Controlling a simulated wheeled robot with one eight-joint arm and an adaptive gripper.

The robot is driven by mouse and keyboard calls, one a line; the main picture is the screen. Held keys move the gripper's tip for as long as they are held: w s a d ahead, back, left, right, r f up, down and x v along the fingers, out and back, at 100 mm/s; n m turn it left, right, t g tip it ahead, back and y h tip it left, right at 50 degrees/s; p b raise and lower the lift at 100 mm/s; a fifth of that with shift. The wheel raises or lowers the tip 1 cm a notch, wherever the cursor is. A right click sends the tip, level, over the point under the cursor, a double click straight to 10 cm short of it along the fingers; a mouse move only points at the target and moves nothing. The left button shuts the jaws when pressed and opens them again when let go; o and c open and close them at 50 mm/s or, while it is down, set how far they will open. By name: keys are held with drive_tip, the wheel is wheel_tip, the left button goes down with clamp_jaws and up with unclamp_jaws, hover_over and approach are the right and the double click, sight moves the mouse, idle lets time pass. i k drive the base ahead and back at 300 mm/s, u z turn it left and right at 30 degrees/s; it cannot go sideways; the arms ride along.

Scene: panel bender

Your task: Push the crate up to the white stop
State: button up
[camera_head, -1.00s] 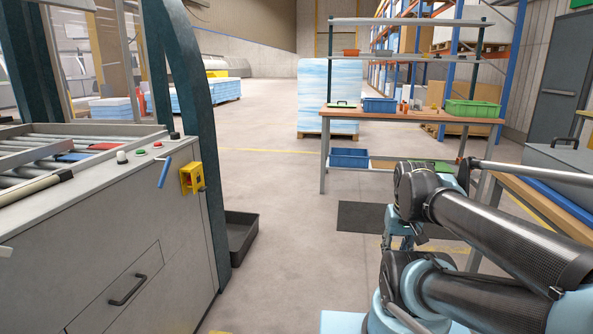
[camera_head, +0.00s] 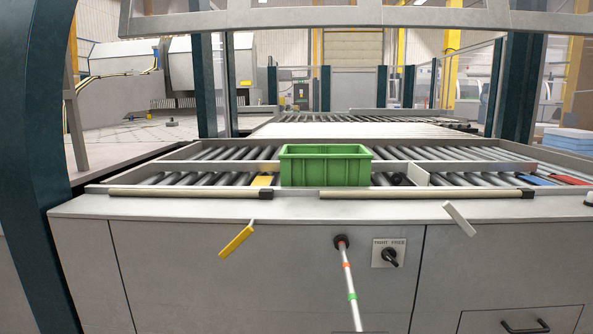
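The crate (camera_head: 326,168) is green and open-topped. It stands upright on the roller conveyor beyond the front panel, near the middle of the view. A small upright white plate (camera_head: 418,175), which looks like the white stop, stands on the same rollers to the right of the crate. A gap lies between them, with a small dark object (camera_head: 397,179) in it. A pale rod (camera_head: 348,276) with red and green bands sticks out of a dark round fitting in the front panel, below the crate. My gripper is not in view.
A yellow tab (camera_head: 263,180) lies among the rollers just left of the crate. A yellow lever (camera_head: 237,241) and a white lever (camera_head: 459,218) jut from the panel front. A dark knob (camera_head: 390,257) sits right of the rod. Dark posts flank the machine.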

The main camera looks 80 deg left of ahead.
sight(301, 165)
drive_tip(key=u, duration=4.7)
drive_tip(key=i, duration=0.75)
drive_tip(key=u, duration=0.05)
